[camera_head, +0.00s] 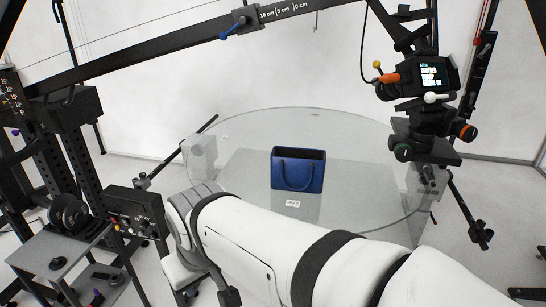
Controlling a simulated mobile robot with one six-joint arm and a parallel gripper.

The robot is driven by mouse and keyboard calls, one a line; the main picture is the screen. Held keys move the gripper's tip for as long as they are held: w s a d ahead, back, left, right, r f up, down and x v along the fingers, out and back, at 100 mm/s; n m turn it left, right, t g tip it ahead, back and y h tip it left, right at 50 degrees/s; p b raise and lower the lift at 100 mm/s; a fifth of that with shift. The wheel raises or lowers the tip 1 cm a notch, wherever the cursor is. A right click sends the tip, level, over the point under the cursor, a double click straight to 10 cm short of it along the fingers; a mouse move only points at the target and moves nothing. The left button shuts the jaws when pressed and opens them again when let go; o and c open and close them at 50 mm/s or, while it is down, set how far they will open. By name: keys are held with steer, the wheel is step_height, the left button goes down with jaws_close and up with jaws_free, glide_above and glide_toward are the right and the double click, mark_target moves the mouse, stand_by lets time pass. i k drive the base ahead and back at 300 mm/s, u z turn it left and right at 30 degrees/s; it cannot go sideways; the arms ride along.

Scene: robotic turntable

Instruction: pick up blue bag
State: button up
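The blue bag (298,172) stands upright on the round glass turntable (237,140), near its middle. It is a small dark blue handbag with a looped handle on its front face. My white arm reaches from the lower right toward the left, in front of the turntable. Its visible end lies left of the bag and nearer to the camera, apart from the bag. I cannot make out the gripper's fingers; a dark part shows below the arm's end. Nothing covers the bag.
A small white label (293,204) lies in front of the bag. A camera on a mount (425,85) stands at the right, by the turntable's edge. A black beam (160,52) crosses above. A grey cart (62,262) and black stand fill the left. The glass around the bag is clear.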

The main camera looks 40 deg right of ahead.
mark_target(298, 162)
steer(key=z, duration=0.75)
steer(key=i, duration=1.25)
steer(key=z, duration=0.85)
steer(key=k, duration=0.7)
steer(key=z, duration=0.2)
steer(key=i, duration=0.75)
